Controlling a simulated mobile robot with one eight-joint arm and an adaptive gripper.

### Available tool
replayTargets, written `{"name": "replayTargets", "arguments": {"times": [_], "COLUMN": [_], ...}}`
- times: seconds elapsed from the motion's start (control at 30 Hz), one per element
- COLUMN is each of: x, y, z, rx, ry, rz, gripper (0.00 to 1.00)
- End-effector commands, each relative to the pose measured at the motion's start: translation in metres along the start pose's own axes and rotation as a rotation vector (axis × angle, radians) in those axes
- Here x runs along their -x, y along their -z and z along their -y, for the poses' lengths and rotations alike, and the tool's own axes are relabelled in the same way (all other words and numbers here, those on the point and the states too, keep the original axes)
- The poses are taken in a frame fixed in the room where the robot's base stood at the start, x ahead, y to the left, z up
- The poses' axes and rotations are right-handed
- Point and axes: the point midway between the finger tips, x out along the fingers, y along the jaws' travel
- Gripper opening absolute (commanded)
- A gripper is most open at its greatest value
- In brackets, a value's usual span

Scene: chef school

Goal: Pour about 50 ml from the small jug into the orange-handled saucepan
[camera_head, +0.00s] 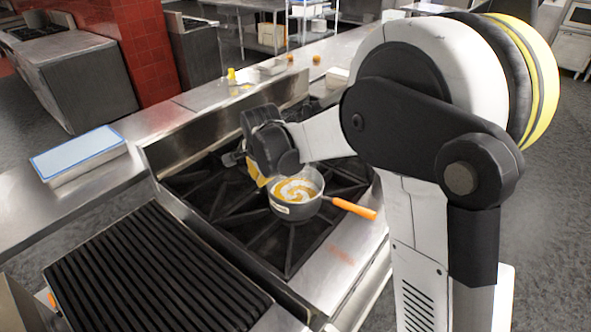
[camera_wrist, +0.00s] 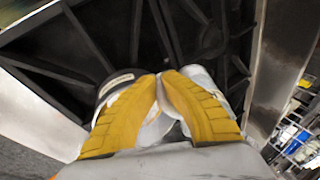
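The saucepan (camera_head: 293,211) is small and grey, with a pale label and an orange handle (camera_head: 355,208) pointing right. It stands upright on the stove grate, with an orange and white swirl inside. My gripper (camera_head: 262,182) is low at the pan's left rear side. In the wrist view, the yellow fingers (camera_wrist: 160,80) converge with their tips close together. Pale, rounded surfaces show between and beside them, partly hidden. I cannot tell whether these are the small jug or the pan, or whether anything is held. The small jug is not clearly identifiable in either view.
The black stove grate (camera_head: 235,215) surrounds the pan, with a ribbed grill (camera_head: 150,270) at front left. A blue-and-white board (camera_head: 78,153) lies on the left counter. A small yellow item (camera_head: 231,74) stands on the back counter. My arm covers the right side.

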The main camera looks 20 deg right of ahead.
Motion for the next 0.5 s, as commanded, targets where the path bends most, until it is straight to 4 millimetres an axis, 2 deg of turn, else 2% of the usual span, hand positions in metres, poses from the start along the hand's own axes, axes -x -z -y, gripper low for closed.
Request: {"name": "replayTargets", "arguments": {"times": [0.03,0.2,0.5], "x": [-0.013,-0.013,-0.026], "y": [-0.005,-0.006,-0.009], "z": [0.001,0.008,0.007], "rx": [0.015,0.047,0.072], "ry": [-0.046,-0.207,-0.337], "rz": [-0.022,-0.107,-0.177], "gripper": [0.0,0.0,0.0]}}
